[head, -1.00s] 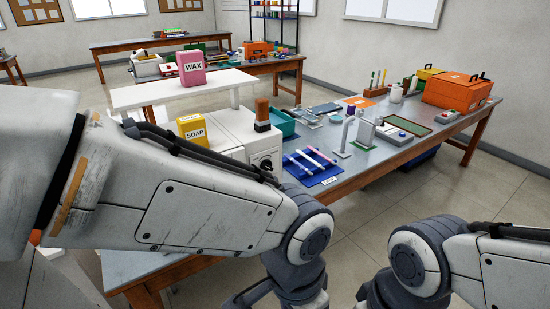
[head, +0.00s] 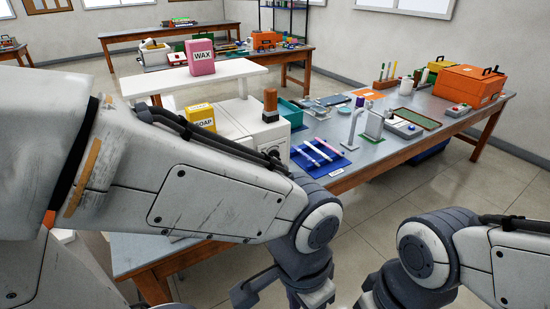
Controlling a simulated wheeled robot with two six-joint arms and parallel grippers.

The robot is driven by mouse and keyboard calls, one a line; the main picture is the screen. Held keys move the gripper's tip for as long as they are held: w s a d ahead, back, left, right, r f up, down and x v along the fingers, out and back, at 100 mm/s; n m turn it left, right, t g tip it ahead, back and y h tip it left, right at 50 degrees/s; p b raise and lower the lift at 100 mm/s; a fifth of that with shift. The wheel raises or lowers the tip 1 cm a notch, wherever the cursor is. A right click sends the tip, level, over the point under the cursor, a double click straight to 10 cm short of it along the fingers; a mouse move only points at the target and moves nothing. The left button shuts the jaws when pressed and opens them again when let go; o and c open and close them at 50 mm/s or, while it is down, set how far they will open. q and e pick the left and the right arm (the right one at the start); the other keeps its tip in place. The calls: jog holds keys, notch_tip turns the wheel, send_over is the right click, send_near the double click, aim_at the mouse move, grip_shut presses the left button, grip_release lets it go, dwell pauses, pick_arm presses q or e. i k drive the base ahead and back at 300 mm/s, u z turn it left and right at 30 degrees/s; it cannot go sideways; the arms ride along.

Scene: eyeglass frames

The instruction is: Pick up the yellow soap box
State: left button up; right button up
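The yellow soap box (head: 201,115) stands upright on the white machine, behind my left arm. Its lower part is hidden by that arm, and "SOAP" shows on its label. My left gripper (head: 262,290) is at the bottom of the view, in front of the table edge and well away from the box. Only part of it shows, and its fingertips are not clear. My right arm comes in at the lower right. Its gripper is mostly cut off by the bottom edge.
A pink WAX box (head: 201,57) stands on a white shelf (head: 245,73) behind the soap. A brown-topped bottle (head: 270,104) stands on the white machine (head: 268,143). A blue mat (head: 320,157) with tools, a teal bin (head: 291,113) and orange cases (head: 470,85) occupy the table (head: 375,153).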

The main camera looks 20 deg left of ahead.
aim_at(202, 115)
jog(key=u, duration=0.2)
jog(key=i, duration=0.35)
jog(key=u, duration=0.95)
